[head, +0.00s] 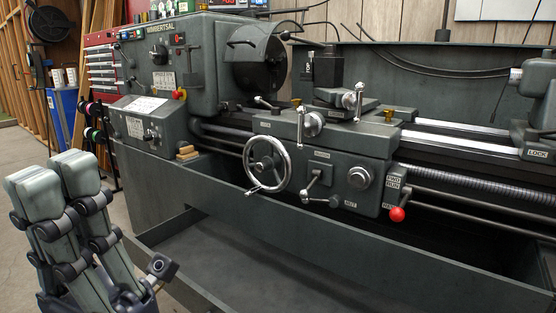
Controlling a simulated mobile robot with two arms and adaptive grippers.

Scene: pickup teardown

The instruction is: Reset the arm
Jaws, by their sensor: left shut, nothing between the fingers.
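My left gripper (55,176) shows at the lower left of the head view, its two grey padded fingers pointing up and lying side by side. It is shut and holds nothing. It is in front of the lathe's left end, apart from it as far as I can see. My right gripper is out of view.
A large grey lathe (160,190) fills the middle and right. Its carriage has a handwheel (267,164) and a red-knobbed lever (397,214). An open chip tray (240,262) lies below. A red tool cabinet (100,65) and blue bin (64,108) stand behind left.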

